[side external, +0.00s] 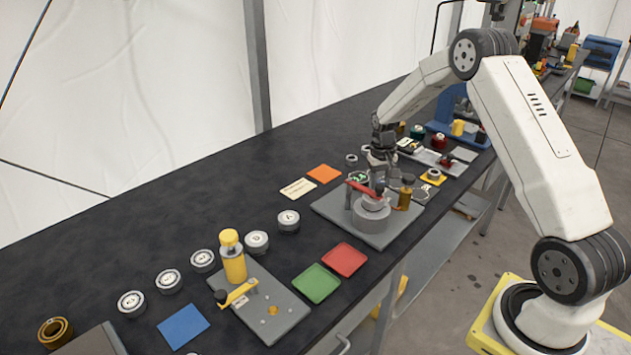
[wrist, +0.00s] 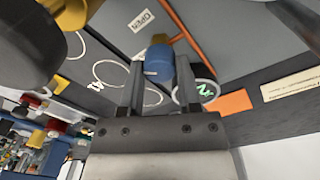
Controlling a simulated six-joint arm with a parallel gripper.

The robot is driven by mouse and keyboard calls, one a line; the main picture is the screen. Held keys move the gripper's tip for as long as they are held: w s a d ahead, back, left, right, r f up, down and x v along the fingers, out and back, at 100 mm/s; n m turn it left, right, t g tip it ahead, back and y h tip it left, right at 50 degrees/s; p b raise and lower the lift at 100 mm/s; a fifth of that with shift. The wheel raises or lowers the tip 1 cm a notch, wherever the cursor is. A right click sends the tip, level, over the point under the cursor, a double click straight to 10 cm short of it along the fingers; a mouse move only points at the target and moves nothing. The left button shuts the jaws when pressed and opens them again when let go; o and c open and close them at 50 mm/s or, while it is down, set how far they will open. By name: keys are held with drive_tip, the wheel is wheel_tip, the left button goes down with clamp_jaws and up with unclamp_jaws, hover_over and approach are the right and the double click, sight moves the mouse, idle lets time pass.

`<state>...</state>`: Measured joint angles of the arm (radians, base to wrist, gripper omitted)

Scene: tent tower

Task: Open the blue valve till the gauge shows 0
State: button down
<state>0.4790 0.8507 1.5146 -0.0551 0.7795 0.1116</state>
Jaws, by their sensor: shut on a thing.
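The blue valve (wrist: 158,62) shows in the wrist view between the two fingers of my gripper (wrist: 159,88), which is shut on it. An "OPEN" label (wrist: 141,20) lies on the grey plate close to the valve. The gauge (wrist: 207,91) is a dark round dial with a green figure, right of the fingers. The figure is turned and too small to read surely. In the side view, my gripper (side external: 381,165) is down at the grey plate (side external: 331,205), beside the gauge (side external: 358,177). The blue valve is hidden there.
A red bar (side external: 363,188), a grey round block (side external: 372,213) and a brass cylinder (side external: 405,199) stand close to my gripper. An orange square (side external: 324,173) lies behind the plate. A yellow bottle (side external: 233,258) stands further left. The back of the black table is clear.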

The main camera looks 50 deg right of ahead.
sight(379, 181)
drive_tip(key=m, duration=0.4)
drive_tip(key=shift+m, duration=0.3)
drive_tip(key=m, duration=0.4)
drive_tip(key=shift+m, duration=0.4)
drive_tip(key=shift+c, duration=1.5)
unclamp_jaws()
drive_tip(key=shift+r, duration=0.15)
drive_tip(key=shift+w+r, duration=0.15)
drive_tip(key=shift+r, duration=3.6)
